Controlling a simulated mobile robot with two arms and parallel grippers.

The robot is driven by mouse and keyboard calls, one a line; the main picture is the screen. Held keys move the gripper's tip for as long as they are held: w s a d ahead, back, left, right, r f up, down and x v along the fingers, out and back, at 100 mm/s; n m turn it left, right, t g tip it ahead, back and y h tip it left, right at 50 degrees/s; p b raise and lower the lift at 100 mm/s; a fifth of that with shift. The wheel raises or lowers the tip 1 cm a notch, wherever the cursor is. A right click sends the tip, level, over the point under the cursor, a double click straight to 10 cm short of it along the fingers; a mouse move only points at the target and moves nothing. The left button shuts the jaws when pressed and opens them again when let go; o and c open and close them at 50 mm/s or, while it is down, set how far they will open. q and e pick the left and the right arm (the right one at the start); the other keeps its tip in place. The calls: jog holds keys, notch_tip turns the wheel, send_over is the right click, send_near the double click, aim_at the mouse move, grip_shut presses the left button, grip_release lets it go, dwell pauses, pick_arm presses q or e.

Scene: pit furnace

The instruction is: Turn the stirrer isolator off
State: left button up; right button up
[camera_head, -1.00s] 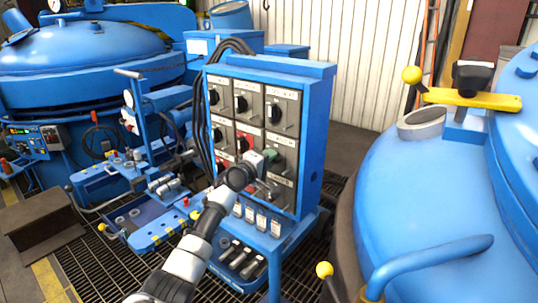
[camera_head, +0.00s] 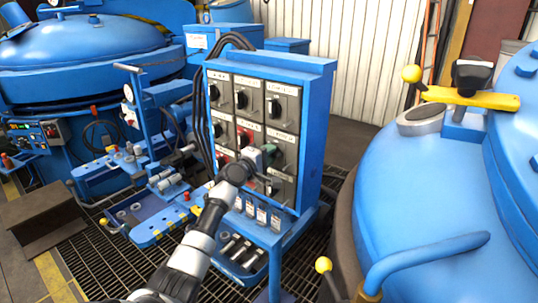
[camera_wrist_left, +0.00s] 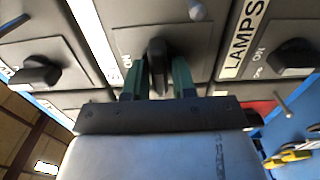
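The blue isolator panel (camera_head: 318,135) stands in the middle of the head view, with several grey switch boxes bearing black rotary knobs. A neighbouring switch is labelled LAMPS (camera_wrist_left: 243,38). My right gripper is not in view.
A large blue furnace vessel (camera_head: 430,220) with a yellow lever (camera_head: 470,97) is close on the right. A blue bench with fittings (camera_head: 150,228) is left of the panel. Another vessel (camera_head: 80,50) stands at the back left. Floor grating (camera_head: 95,255) is below.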

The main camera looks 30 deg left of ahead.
pick_arm(q)
jog(key=shift+o, duration=1.3)
jog(key=shift+s, duration=0.1)
jog(key=s, duration=1)
jog(key=shift+s+a, duration=0.3)
jog(key=shift+a, duration=0.15)
